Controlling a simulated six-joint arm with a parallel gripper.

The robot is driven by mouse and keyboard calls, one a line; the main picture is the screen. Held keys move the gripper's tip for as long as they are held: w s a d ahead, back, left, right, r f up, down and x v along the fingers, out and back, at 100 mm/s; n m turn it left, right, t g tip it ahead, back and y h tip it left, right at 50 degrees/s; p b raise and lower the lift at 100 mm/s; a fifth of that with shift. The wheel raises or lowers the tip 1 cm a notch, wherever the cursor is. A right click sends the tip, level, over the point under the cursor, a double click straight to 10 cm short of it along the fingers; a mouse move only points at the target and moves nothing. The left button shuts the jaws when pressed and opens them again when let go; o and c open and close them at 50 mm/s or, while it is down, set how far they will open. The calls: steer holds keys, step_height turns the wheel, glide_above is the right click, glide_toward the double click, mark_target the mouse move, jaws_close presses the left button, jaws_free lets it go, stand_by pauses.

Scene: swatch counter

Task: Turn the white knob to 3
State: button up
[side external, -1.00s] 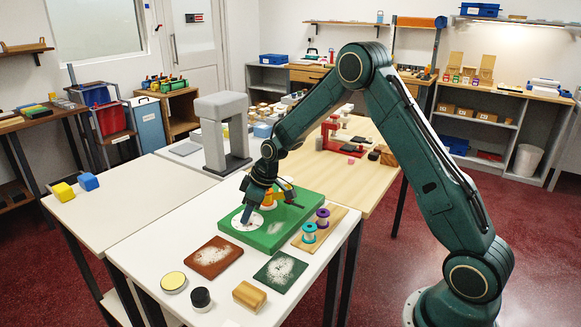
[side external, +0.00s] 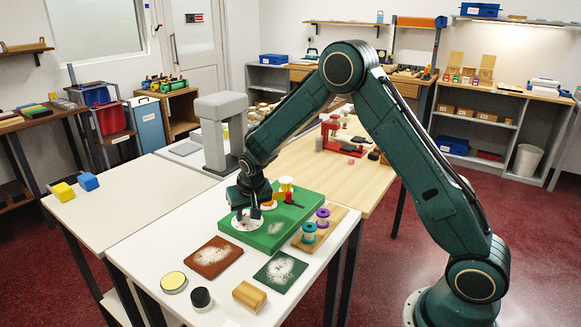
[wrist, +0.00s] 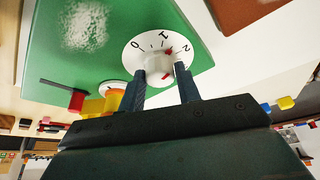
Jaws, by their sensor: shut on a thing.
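The white knob (wrist: 158,66) sits on a white dial (wrist: 143,58) marked 0, 1 and 2 in the wrist view. Other marks are hidden or unclear. A red mark on the knob lies between 1 and 2, nearer 2. My gripper (wrist: 166,76) is shut on the knob, one dark finger on either side. In the side view my gripper (side external: 249,218) points down over the dial (side external: 236,223) at the left part of the green panel (side external: 273,238); the knob is mostly hidden there.
A wooden board with spools (side external: 323,217) stands to the right. Brown (side external: 214,257) and green (side external: 281,271) powdered plates lie in front.

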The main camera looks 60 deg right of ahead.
steer(key=m, duration=0.2)
steer(key=m+g+h, duration=0.1)
steer(key=m, duration=0.1)
steer(key=shift+w+a+m, duration=0.1)
steer(key=shift+a+m, duration=0.05)
steer(key=shift+m, duration=0.15)
steer(key=m+g+h, duration=0.1)
steer(key=m, duration=0.2)
steer(key=shift+w+m+g, duration=0.1)
steer(key=shift+m+g, duration=0.2)
steer(key=shift+m, duration=0.1)
steer(key=m+g, duration=0.1)
steer(key=m, duration=0.2)
steer(key=m+g, duration=0.1)
steer(key=m, duration=0.2)
steer(key=shift+w+m+g, duration=0.1)
steer(key=shift+m+g, duration=0.2)
steer(key=shift+m, duration=0.1)
steer(key=o, duration=1)
